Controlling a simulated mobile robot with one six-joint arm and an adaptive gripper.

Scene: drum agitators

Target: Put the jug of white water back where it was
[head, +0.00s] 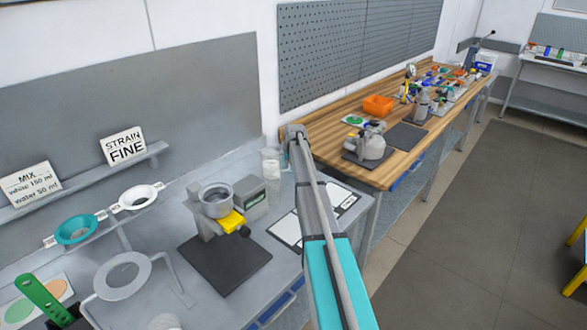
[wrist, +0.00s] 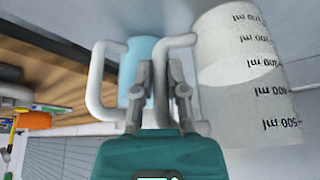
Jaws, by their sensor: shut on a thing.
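The jug (wrist: 222,60) with ml marks fills the right of the wrist view, upside down in the picture. It is clear to whitish, with a paler band partway along; how much it holds I cannot tell. My gripper (wrist: 164,85) has its fingers closed around the jug's white handle (wrist: 161,100). A second jug with light blue contents (wrist: 137,60) and a white handle (wrist: 97,80) stands just left of the fingers. In the head view a translucent jug (head: 270,165) shows left of my arm at the back of the grey bench; which jug it is I cannot tell. My fingertips are hidden there.
The grey bench holds a grey device with a cup (head: 216,200), a teal strainer (head: 76,229), a white strainer (head: 137,197) and a ring stand (head: 122,276). Cards (head: 124,146) stand on the shelf. A wooden bench (head: 330,135) with an orange bin (head: 378,105) lies beyond.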

